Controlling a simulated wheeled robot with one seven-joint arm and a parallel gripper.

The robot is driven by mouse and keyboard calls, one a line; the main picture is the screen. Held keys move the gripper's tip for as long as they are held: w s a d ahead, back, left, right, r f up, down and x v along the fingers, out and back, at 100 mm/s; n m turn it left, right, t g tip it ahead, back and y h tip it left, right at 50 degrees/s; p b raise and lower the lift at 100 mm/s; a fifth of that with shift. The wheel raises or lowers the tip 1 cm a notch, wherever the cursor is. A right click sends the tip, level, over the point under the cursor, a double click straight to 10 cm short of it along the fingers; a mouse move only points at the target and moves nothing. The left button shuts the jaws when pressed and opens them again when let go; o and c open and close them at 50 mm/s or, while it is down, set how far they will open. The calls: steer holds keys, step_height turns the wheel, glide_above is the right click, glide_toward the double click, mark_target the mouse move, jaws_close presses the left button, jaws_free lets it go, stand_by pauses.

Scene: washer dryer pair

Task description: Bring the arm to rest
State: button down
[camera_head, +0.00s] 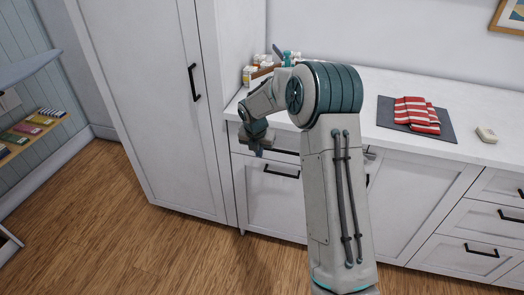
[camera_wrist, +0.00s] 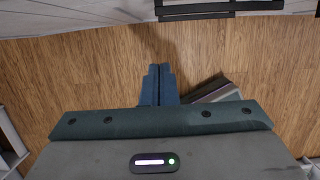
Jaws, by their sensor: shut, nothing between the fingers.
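My gripper (camera_head: 256,148) shows in the head view at the end of my bent arm, in front of the white drawers and just below the counter edge. It points down. In the wrist view my gripper (camera_wrist: 158,72) has its two dark fingers side by side, closed with nothing between them. Wooden floor lies beneath it. My upper arm hides part of the counter and the cabinet fronts.
The white counter (camera_head: 450,88) holds a dark mat (camera_head: 447,128) with a folded red-striped cloth (camera_head: 416,114), a small beige object (camera_head: 486,134) and several bottles (camera_head: 249,75). A tall cabinet (camera_head: 150,90) stands at left. The wooden floor (camera_head: 150,250) at front left is clear.

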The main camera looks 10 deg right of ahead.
steer(key=s+r+m+p, duration=0.1)
steer(key=s+r+m, duration=0.8)
steer(key=r, duration=0.5)
steer(key=s+d+r+m+p, duration=0.1)
steer(key=s+r+m, duration=0.1)
steer(key=s+m, duration=0.9)
steer(key=s+d+r+m+y+p, duration=0.1)
steer(key=s+r+m, duration=0.1)
steer(key=s+m, duration=0.8)
steer(key=s, duration=0.6)
steer(key=shift+d+r+m, duration=0.15)
steer(key=shift+r+m, duration=0.2)
steer(key=shift+m, duration=0.05)
